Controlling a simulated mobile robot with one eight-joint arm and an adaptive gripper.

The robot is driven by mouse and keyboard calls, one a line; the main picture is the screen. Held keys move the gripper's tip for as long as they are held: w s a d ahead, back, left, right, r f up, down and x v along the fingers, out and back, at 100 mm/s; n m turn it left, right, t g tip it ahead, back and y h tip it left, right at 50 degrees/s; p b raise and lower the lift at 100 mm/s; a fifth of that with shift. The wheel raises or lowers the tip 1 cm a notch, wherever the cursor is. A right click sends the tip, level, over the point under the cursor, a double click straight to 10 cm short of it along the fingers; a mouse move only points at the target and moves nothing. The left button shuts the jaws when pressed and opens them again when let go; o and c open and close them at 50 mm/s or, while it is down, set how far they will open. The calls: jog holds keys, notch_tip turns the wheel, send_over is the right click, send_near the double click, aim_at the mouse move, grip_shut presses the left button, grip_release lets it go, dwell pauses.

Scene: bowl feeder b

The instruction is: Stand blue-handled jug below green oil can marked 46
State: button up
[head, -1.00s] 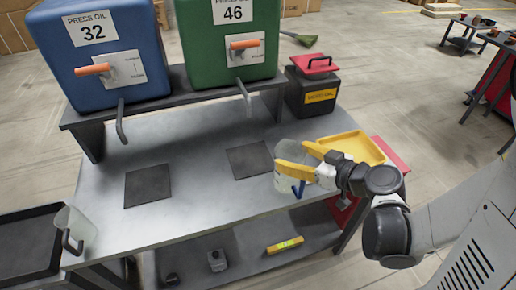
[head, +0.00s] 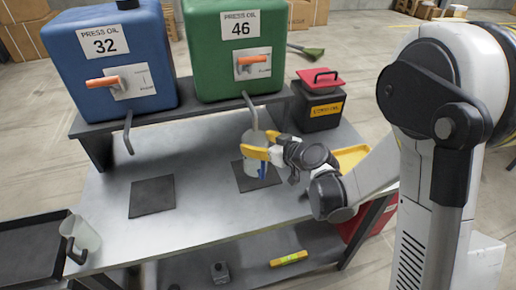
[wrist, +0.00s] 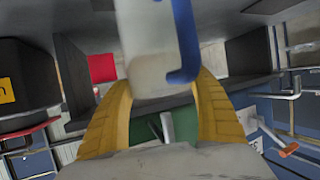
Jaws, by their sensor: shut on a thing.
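The blue-handled jug (head: 248,176) is a translucent pale jug. It stands upright at the dark square mat (head: 268,178) below the spout (head: 251,112) of the green oil can marked 46 (head: 235,50). I cannot tell whether its base touches the mat. My gripper (head: 262,147) has its yellow fingers shut on the jug. Part of the jug is hidden by the fingers.
The blue can marked 32 (head: 110,60) stands left, with an empty mat (head: 152,197) below its spout. A dark-handled jug (head: 80,238) stands at the bench's left corner beside a black tray (head: 30,255). A black box with a red lid (head: 318,100) and a yellow tray (head: 352,157) are right.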

jog(key=shift+f, duration=0.65)
jog(key=shift+f, duration=0.2)
jog(key=o, duration=1.4)
